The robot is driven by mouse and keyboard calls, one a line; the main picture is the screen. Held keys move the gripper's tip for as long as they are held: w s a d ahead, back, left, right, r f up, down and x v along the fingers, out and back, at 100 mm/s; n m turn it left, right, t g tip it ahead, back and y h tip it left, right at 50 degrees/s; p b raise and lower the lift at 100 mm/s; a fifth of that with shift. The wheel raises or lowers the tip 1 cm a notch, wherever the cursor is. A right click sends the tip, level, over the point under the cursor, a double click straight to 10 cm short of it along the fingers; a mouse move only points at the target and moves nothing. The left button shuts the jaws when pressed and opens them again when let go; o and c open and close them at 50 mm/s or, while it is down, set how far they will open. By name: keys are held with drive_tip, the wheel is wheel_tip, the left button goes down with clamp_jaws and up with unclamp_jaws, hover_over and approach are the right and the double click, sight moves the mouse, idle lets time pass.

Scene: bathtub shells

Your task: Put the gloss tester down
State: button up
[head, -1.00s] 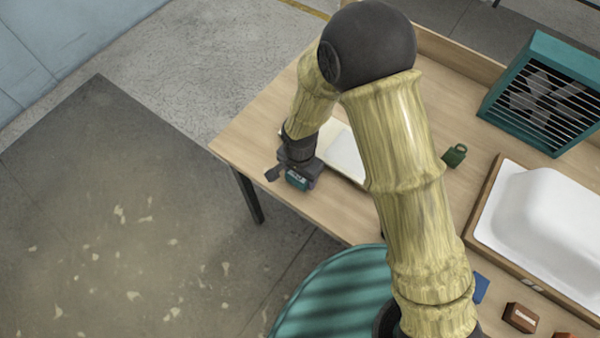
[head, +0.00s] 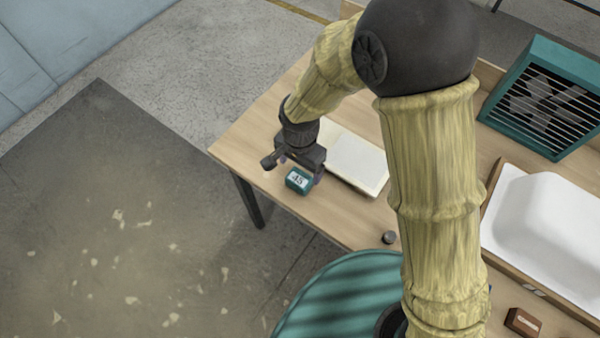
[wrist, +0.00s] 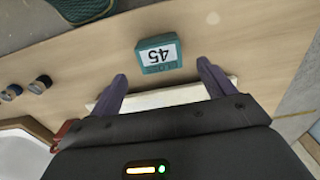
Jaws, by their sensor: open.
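The gloss tester is a small teal box with a white label reading 45. In the head view the gloss tester (head: 298,180) rests on the table near its left front edge. In the wrist view the gloss tester (wrist: 159,54) sits just beyond my fingertips, apart from them. My gripper (head: 301,168) is open and empty, above and just behind the tester. In the wrist view the two purple fingers of my gripper (wrist: 161,80) are spread with a clear gap between them.
A white tub shell (head: 545,215) and a teal fan box (head: 545,95) stand at the right. A small dark knob-like item (head: 389,237) is near the front edge. A teal round seat (head: 330,300) stands in front.

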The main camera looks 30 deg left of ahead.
sight(300, 177)
wheel_tip(300, 177, up, 5)
drive_tip(key=shift+f, duration=0.1)
idle(0.8)
drive_tip(key=w+d+r, duration=0.3)
drive_tip(key=w+d, duration=0.4)
drive_tip(key=d, duration=0.3)
drive_tip(key=d+r+t, duration=0.1)
drive_tip(key=d+r, duration=0.1)
drive_tip(key=d, duration=1.1)
drive_tip(key=d+r+t, duration=0.1)
drive_tip(key=d+r, duration=0.1)
drive_tip(key=d, duration=1.1)
drive_tip(key=shift+s+r+n+t, duration=0.2)
drive_tip(key=shift+s+n+t, duration=0.1)
drive_tip(key=shift+s+n, duration=0.1)
drive_tip(key=shift+r, duration=0.1)
